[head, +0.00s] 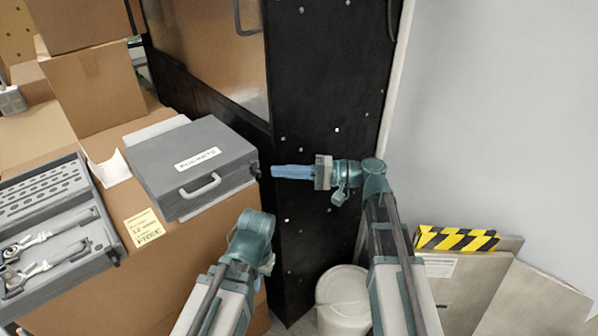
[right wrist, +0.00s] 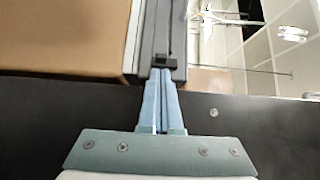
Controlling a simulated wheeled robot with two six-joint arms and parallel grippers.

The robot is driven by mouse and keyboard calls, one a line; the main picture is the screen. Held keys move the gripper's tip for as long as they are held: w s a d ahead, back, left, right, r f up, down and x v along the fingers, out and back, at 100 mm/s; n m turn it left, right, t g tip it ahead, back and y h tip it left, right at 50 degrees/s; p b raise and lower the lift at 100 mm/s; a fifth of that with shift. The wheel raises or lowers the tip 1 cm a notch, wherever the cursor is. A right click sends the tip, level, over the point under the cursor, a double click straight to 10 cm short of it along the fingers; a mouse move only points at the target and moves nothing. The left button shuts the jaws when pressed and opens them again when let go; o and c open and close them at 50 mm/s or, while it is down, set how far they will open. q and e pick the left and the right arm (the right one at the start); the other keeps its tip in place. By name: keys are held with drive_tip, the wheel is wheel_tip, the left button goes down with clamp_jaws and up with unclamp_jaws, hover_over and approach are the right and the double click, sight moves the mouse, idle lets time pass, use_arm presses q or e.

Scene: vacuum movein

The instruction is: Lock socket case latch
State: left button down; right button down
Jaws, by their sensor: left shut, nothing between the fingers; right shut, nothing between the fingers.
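The grey socket case (head: 190,150) lies closed on a cardboard box, with a white label on its lid and a handle at its front. Its small dark latch (head: 255,168) is on the right side; the right wrist view shows the latch (right wrist: 164,61) at the fingertips. My right gripper (head: 273,171) is shut and empty, pointing left at the latch. Its blue fingertips (right wrist: 160,72) are at or very near the latch; contact is unclear. My left gripper (head: 262,270) is lower, in front of the box, shut and mostly hidden by its own wrist.
An open grey tool tray (head: 50,225) with wrenches lies left of the case. A yellow note (head: 143,228) is on the box (head: 150,275) between them. A black cabinet (head: 325,90) stands close behind my right gripper. A white bucket (head: 343,295) and leaning boards (head: 470,290) are lower right.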

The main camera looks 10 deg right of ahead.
sight(256, 170)
drive_tip(key=shift+w+a, duration=0.2)
drive_tip(key=shift+a, duration=0.85)
drive_tip(key=s+a, duration=0.2)
drive_tip(key=shift+a, duration=0.35)
